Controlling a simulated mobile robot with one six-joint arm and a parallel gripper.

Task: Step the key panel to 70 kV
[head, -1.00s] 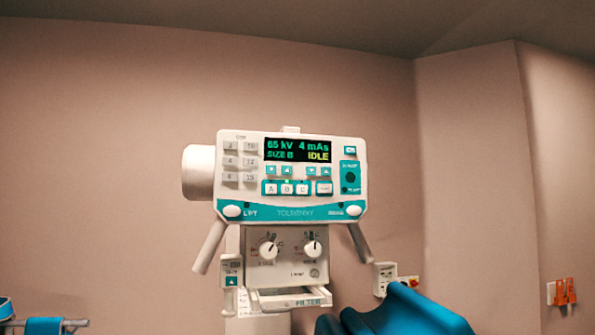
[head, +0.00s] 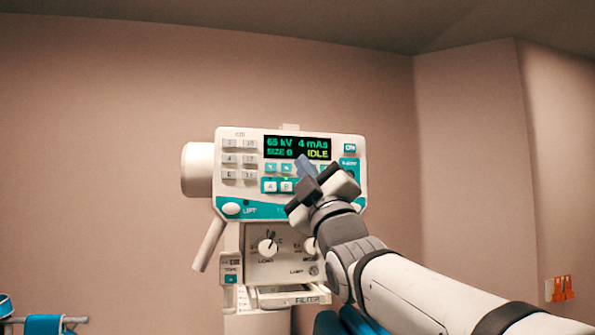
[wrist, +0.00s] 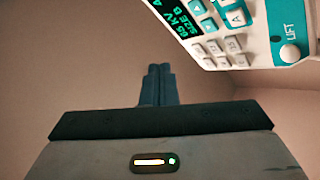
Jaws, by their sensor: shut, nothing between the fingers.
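The key panel (head: 240,193) is a white and teal control head in front of the wall. Its display (head: 297,148) reads 65 kV, 4 mAs, SIZE B, IDLE. Small teal arrow keys (head: 278,168) sit under the display. My gripper (head: 302,162) is shut and empty, its blue-grey fingertips overlapping the lower right of the display in the head view. I cannot tell whether it touches the panel. The arm hides the panel's lower right keys. In the wrist view, the shut fingers (wrist: 158,84) are apart from the panel (wrist: 262,62), which shows at the upper right.
Below the panel is a housing with knobs (head: 268,247) and a filter tray (head: 290,298). A white handle (head: 208,245) juts down at the left. A blue item on a rail (head: 42,326) is at lower left. Orange fittings (head: 564,289) are on the right wall.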

